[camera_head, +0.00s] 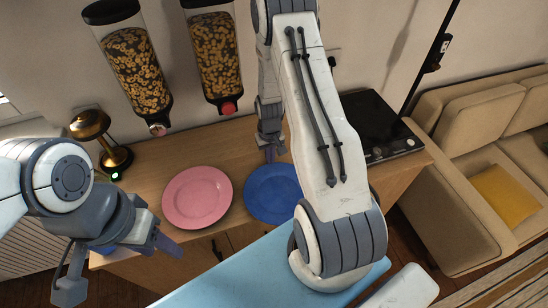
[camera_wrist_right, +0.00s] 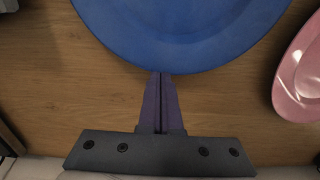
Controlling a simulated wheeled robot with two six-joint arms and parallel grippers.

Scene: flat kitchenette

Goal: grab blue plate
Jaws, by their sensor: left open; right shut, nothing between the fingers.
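The blue plate (camera_head: 272,196) lies on the wooden counter, partly hidden by my right arm in the head view. It also fills the top of the right wrist view (camera_wrist_right: 180,30). My right gripper (camera_head: 270,154) is at the plate's far edge, shut and empty. In the right wrist view its closed fingertips (camera_wrist_right: 161,74) meet the plate's rim in the picture; whether they touch it I cannot tell. My left gripper (camera_head: 168,246) is open and empty, in front of the counter at the lower left, away from the blue plate.
A pink plate (camera_head: 197,197) lies left of the blue plate. A brass lamp (camera_head: 92,126) stands further left. Two cereal dispensers (camera_head: 137,70) hang on the wall behind. A black hob (camera_head: 380,125) sits to the right, and a beige sofa (camera_head: 455,145) is beyond.

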